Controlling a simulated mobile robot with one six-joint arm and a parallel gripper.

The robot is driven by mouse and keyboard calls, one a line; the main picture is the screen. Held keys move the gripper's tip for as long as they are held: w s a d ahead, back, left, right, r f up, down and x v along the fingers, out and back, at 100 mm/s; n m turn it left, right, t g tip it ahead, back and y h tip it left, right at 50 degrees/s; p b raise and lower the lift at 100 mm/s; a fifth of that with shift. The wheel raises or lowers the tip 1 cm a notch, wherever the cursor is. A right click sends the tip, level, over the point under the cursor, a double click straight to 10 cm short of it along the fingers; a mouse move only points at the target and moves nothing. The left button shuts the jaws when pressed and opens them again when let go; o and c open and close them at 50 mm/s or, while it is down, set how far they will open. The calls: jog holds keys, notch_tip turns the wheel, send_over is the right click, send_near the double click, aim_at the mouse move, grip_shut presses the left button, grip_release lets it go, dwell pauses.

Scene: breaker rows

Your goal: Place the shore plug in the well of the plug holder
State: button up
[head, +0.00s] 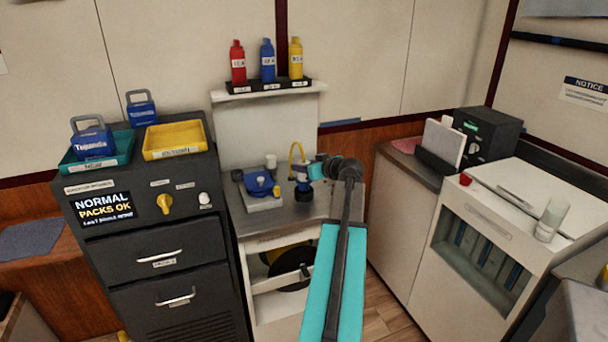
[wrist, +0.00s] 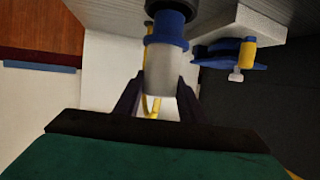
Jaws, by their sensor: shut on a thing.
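The shore plug (wrist: 163,68) is a pale grey cylinder with a blue collar, and it sits between my two fingers in the wrist view. In the head view the plug (head: 302,176) is small, about upright over the metal counter, with a yellow cable looping above it. My gripper (wrist: 158,98) is shut on its grey body; in the head view my gripper (head: 314,170) reaches it from the right. A black round piece (head: 303,195) shows directly below the plug, probably the plug holder. I cannot tell whether the plug is seated in it.
A grey block with a blue flap (head: 263,187) stands close left of the plug on the counter. A shelf (head: 268,90) with several bottles hangs above. A dark cabinet (head: 150,240) stands left.

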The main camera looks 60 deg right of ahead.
jog(key=shift+f+p, duration=0.45)
jog(key=shift+f, duration=1.15)
jog(key=shift+f, duration=0.1)
jog(key=o, duration=1.4)
jog(key=shift+s+a, duration=0.15)
jog(key=shift+s, duration=0.15)
jog(key=b+v, duration=0.2)
jog(key=v, duration=0.9)
jog(key=shift+s+r, duration=0.15)
jog(key=shift+r, duration=0.1)
jog(key=shift+s, duration=0.1)
